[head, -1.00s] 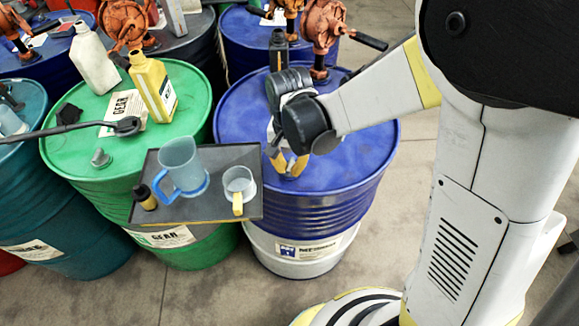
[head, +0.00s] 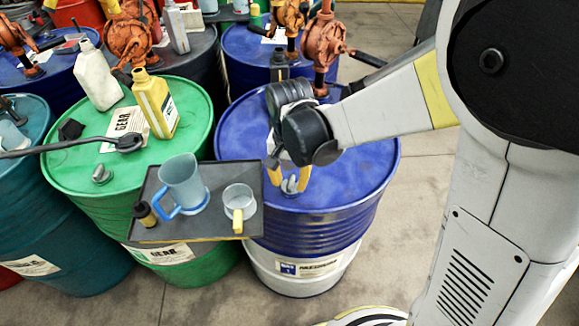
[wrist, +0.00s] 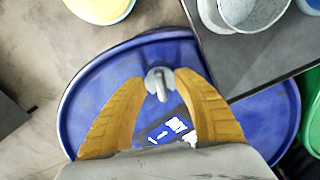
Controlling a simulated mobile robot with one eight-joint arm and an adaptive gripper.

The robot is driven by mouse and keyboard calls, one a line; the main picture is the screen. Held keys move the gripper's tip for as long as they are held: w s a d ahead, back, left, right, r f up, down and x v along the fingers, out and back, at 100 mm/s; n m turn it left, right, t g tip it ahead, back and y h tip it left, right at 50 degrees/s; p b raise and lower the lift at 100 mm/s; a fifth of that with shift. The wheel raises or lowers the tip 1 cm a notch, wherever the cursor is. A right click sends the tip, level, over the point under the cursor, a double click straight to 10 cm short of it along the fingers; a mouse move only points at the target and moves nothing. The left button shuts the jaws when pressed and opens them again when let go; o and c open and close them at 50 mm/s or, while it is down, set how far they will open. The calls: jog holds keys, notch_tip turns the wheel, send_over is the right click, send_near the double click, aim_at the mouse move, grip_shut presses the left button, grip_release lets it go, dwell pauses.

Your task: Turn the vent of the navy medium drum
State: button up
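The navy drum (head: 350,180) stands in the middle of the head view, its blue lid also filling much of the wrist view (wrist: 85,120). A small grey vent fitting (head: 290,185) stands up from the lid near its front edge; it also shows in the wrist view (wrist: 159,84). My gripper (head: 289,180) points down over it with two yellow fingers. In the wrist view the fingertips (wrist: 160,80) lie on either side of the vent, and the head view shows gaps beside it. The gripper looks open; contact with the vent cannot be told.
A dark tray (head: 215,229) with a blue jug (head: 181,182) and a cup (head: 239,203) is close left of my gripper. A green drum (head: 70,165) with bottles stands farther left. A rust-coloured pump (head: 320,50) rises behind my wrist.

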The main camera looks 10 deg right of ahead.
aim_at(290, 185)
notch_tip(290, 185, up, 10)
jog(key=shift+r, duration=0.15)
jog(key=shift+s+d, duration=0.1)
dwell(0.4)
jog(key=s+d+r+n+t, duration=0.2)
jog(key=s+d+t, duration=0.1)
jog(key=d, duration=0.4)
jog(key=s+d+r+n+t, duration=0.2)
jog(key=s+d+t, duration=0.2)
jog(key=s+d, duration=0.2)
jog(key=shift+s+d+r, duration=0.15)
jog(key=shift+s+d, duration=0.1)
jog(key=shift+d, duration=0.15)
